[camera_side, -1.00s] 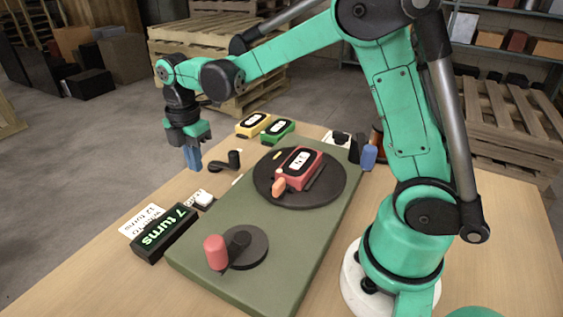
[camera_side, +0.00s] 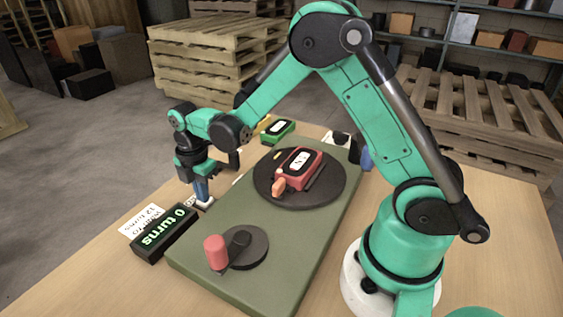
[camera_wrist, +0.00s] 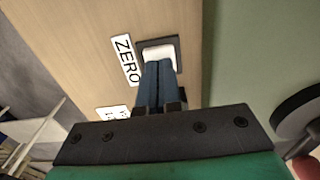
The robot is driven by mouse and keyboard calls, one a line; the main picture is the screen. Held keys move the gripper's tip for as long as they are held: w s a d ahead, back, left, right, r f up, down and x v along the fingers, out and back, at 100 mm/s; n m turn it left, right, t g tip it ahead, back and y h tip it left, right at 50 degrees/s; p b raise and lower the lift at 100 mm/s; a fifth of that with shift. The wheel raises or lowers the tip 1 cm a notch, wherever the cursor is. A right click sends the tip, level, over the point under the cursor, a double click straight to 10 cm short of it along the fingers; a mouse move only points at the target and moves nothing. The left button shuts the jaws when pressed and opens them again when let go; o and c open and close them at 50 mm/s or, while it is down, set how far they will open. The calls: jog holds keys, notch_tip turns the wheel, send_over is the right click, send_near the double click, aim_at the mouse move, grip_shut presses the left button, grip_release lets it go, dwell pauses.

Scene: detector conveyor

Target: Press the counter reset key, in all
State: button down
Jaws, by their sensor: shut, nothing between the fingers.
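The counter reset key is a white key (camera_wrist: 160,53) in a dark frame beside a ZERO label (camera_wrist: 124,60) in the wrist view. It also shows in the side view (camera_side: 205,204), just under my fingertips. My gripper (camera_side: 203,197) is shut with its blue fingers together and empty, pointing down. Its tips (camera_wrist: 158,66) are at the key's near edge and partly cover it. They look to be touching the key, but I cannot tell how far it is pressed. The counter display (camera_side: 165,232) reads "0 turns" in green.
A white card (camera_side: 143,219) beside the display reads 12 turns. A green board (camera_side: 235,197) carries a turntable with a red detector (camera_side: 300,168) and a crank with a red handle (camera_side: 215,252). A green detector (camera_side: 278,131) stands behind. The table's front is clear.

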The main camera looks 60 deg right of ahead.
jog(key=shift+f, duration=0.6)
notch_tip(320, 180, up, 15)
dwell(0.3)
dwell(0.4)
jog(key=s+f+m+t, duration=0.1)
jog(key=s+m+t, duration=0.6)
jog(key=m, duration=1.1)
jog(key=s, duration=0.4)
jog(key=shift+s+a, duration=0.15)
jog(key=shift+s, duration=0.05)
